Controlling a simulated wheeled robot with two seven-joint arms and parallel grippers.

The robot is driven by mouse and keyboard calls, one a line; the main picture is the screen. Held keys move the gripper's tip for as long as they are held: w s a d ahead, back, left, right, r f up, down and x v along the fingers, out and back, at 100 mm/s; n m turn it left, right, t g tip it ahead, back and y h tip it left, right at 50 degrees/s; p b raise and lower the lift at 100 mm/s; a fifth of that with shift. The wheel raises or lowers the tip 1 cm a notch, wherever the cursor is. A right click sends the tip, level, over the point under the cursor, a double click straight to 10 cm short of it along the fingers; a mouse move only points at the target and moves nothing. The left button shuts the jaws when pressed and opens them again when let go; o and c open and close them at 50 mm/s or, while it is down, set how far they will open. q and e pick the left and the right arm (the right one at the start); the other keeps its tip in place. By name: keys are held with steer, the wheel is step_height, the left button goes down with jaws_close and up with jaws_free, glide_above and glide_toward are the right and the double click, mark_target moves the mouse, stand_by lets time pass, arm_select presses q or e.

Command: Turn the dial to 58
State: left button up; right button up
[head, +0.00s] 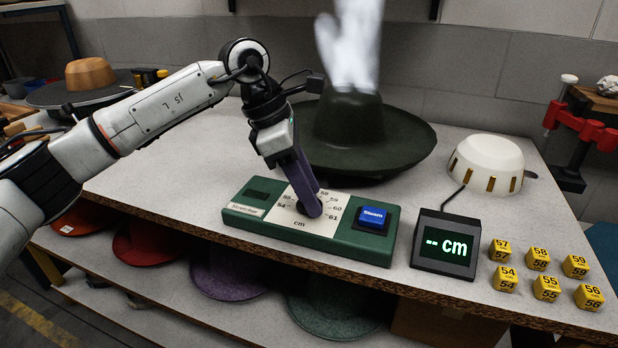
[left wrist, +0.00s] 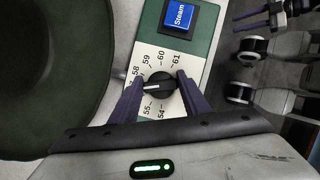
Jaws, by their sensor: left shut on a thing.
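The green control box (head: 250,229) stands near the table's front edge, with a white scale plate around its black dial. In the left wrist view the dial (left wrist: 160,87) sits between the two purple fingers of my left gripper (left wrist: 158,84), which are shut on it. Its white pointer mark faces left, near 57; the finger partly hides the numbers there. The plate's 58 mark (left wrist: 137,71) is a little further up. In the head view my left gripper (head: 308,206) covers most of the dial. A dark part at the top right of the wrist view may be my right gripper (left wrist: 275,14).
A blue Steam button (head: 373,216) is right of the dial. The display (head: 445,244) reads "-- cm". A dark green hat (head: 355,135) stands behind the box with white steam above. Several yellow number blocks (head: 547,287) and a cream dome (head: 487,160) are at right.

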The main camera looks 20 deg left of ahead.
arm_select(q)
steer(key=m+g+p, duration=0.1)
steer(key=m, duration=0.1)
steer(key=m+p, duration=0.1)
steer(key=m, duration=0.1)
steer(key=shift+r+g+p, duration=0.2)
steer(key=shift+g+p, duration=0.15)
steer(key=shift+g, duration=0.05)
steer(key=shift+f+m+g+p, duration=0.1)
steer(key=shift+m+g+p, duration=0.55)
steer(key=shift+m, duration=1.05)
arm_select(e)
steer(key=shift+s+d+r, duration=0.1)
steer(key=shift+d+r, duration=0.1)
steer(key=shift+r, duration=1.35)
steer(key=shift+s, duration=0.1)
steer(key=shift+d+f, duration=0.1)
arm_select(q)
steer(key=o, duration=1)
steer(key=shift+o, duration=0.2)
steer(key=v, duration=1)
arm_select(e)
steer(key=shift+s, duration=0.1)
